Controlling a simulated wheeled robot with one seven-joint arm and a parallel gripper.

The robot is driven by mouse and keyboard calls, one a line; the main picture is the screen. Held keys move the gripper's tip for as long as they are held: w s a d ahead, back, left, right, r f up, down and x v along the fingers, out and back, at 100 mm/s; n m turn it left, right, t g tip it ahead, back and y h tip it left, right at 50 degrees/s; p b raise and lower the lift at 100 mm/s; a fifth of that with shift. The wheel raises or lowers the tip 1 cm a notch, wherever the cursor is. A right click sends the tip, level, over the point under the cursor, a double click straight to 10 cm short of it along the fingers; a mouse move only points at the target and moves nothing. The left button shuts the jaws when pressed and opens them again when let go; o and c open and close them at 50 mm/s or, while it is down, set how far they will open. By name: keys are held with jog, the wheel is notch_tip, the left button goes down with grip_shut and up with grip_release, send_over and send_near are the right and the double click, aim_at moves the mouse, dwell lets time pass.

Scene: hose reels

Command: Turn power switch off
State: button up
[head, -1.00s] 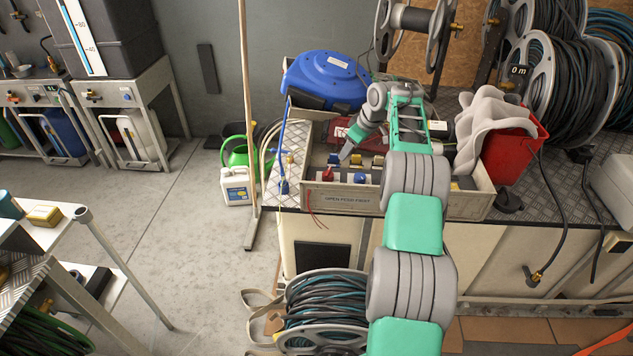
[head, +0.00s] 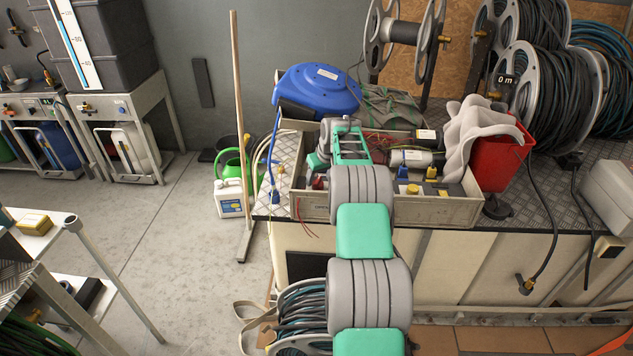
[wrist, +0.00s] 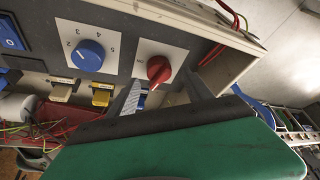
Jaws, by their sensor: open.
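A red rotary knob (wrist: 158,68) on a white plate with a small marking, which looks like the power switch, sits near the panel's edge in the wrist view. In the head view the red knob (head: 318,182) shows just left of my arm, inside the grey crate (head: 455,212). My gripper (wrist: 165,90) is open. Its two fingers reach up toward the red knob, one on each side of it in the picture; contact cannot be told. In the head view my wrist and arm hide the fingers and much of the panel.
A blue numbered dial (wrist: 87,54) sits beside the red knob. White and yellow rocker switches (wrist: 102,95) are below it. Red and green wires lie around the panel. A blue hose reel (head: 320,88) stands behind the crate, and a red bucket (head: 497,165) to its right.

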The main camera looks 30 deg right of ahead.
aim_at(319, 181)
jog(key=shift+x, duration=1.55)
jog(key=shift+c, duration=0.5)
